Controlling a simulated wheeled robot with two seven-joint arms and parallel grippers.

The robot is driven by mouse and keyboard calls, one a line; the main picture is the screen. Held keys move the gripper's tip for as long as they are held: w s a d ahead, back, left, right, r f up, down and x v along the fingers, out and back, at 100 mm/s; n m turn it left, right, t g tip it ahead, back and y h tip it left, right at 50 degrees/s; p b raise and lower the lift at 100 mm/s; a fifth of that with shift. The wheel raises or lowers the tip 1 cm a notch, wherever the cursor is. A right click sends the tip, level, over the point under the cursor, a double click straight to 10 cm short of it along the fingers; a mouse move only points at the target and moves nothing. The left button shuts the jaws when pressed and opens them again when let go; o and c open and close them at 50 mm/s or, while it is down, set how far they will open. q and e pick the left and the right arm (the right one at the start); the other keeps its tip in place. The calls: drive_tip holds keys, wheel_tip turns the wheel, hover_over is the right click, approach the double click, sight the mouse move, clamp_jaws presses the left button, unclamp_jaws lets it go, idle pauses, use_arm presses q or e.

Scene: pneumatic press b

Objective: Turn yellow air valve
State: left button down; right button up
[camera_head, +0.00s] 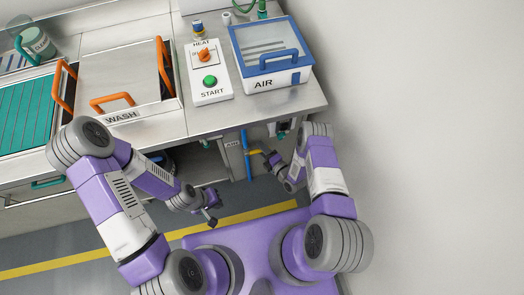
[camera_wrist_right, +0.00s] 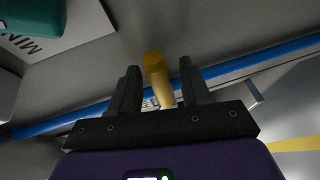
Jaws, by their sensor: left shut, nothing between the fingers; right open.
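The yellow air valve handle (camera_head: 255,152) sticks out from the blue pipe (camera_head: 246,155) below the counter. In the right wrist view the yellow handle (camera_wrist_right: 158,80) lies between the two black fingers of my right gripper (camera_wrist_right: 160,75). That gripper is open, with a gap on both sides of the handle. In the head view my right gripper (camera_head: 268,157) is just right of the valve. My left gripper (camera_head: 211,213) is shut and empty, low in front of the counter, away from the valve.
The steel counter (camera_head: 305,98) carries a blue-framed AIR box (camera_head: 272,55), a HEAT and START panel (camera_head: 208,72) and a WASH basin (camera_head: 125,68) with orange handles. The blue pipe (camera_wrist_right: 235,70) crosses the right wrist view behind the fingers. A yellow line marks the floor (camera_head: 70,260).

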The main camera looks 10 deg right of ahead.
drive_tip(key=shift+w+a, duration=0.1)
drive_tip(key=shift+w, duration=0.1)
drive_tip(key=shift+c, duration=0.3)
clamp_jaws()
drive_tip(key=r+n+p, duration=0.1)
drive_tip(key=p, duration=0.1)
drive_tip(key=r+n+g+h+p, duration=0.1)
drive_tip(key=p, duration=0.1)
drive_tip(key=shift+a+r+n+h+p, duration=0.2)
drive_tip(key=shift+n+h+p, duration=0.1)
drive_tip(key=shift+p, duration=0.1)
drive_tip(key=shift+a+r+n+h+p, duration=0.4)
drive_tip(key=shift+r+n+h+p, duration=0.35)
drive_tip(key=shift+n+p, duration=0.5)
